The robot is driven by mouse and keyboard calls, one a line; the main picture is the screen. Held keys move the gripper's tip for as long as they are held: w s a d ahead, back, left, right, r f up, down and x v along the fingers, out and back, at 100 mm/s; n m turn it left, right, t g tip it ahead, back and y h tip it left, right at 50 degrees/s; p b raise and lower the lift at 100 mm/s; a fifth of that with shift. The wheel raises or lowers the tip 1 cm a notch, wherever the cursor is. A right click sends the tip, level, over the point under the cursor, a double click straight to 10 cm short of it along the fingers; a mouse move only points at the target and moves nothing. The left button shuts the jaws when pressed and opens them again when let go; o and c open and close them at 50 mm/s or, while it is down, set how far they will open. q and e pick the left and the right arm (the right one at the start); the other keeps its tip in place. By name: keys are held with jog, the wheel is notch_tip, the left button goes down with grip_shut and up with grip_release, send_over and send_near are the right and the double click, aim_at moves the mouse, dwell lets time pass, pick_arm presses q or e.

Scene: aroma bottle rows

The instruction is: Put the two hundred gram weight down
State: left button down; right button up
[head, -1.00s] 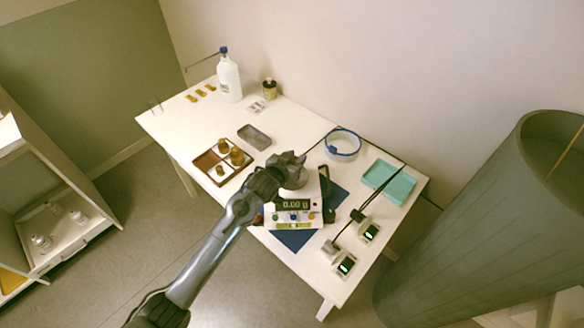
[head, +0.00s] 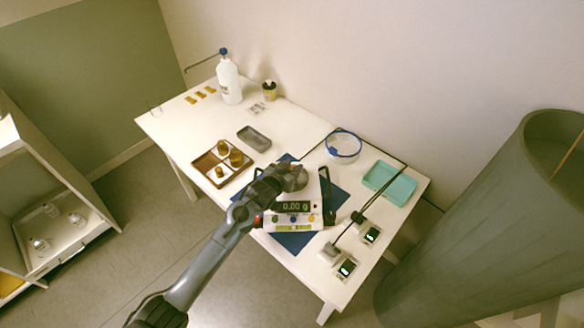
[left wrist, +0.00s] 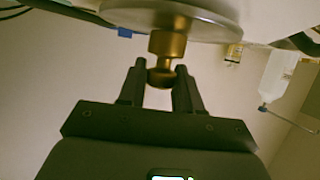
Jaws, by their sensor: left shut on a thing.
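The brass weight (left wrist: 166,45) is between the fingers of my left gripper (left wrist: 160,78) in the left wrist view, which looks upside down. The fingers are shut on its knob. Its wider body is at the round metal pan (left wrist: 180,14) of the balance; I cannot tell whether it touches. In the head view my left gripper (head: 284,172) is over the balance (head: 292,216), and its fingers and the weight are hard to make out. The balance display (head: 292,207) reads 0.00 g. My right gripper is not in view.
A wooden tray (head: 204,164) with several brass weights is left of the balance, near a grey dish (head: 254,138). A blue-rimmed round dish (head: 343,144) and a turquoise tray (head: 390,183) are to the right. A white bottle (head: 229,82) stands at the back left.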

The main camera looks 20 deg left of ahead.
pick_arm(q)
jog(key=c, duration=0.8)
grip_release()
jog(key=shift+f, duration=0.1)
jog(key=shift+s+r, duration=0.15)
jog(key=shift+r, duration=0.1)
jog(key=p+v, duration=0.3)
jog(key=v, duration=0.8)
jog(key=s+f+g, duration=0.1)
jog(key=s+g, duration=0.2)
jog(key=s, duration=0.8)
jog(key=s+f+g+y, duration=0.1)
jog(key=s+f+g, duration=0.1)
jog(key=s, duration=0.9)
jog(key=s+f+g, duration=0.2)
jog(key=s+g, duration=0.2)
jog(key=s, duration=0.7)
jog(key=shift+s+d+f+g+y, duration=0.1)
jog(key=shift+s+d+g+y, duration=0.1)
jog(key=shift+s+g+y, duration=0.15)
jog(key=shift+w, duration=0.1)
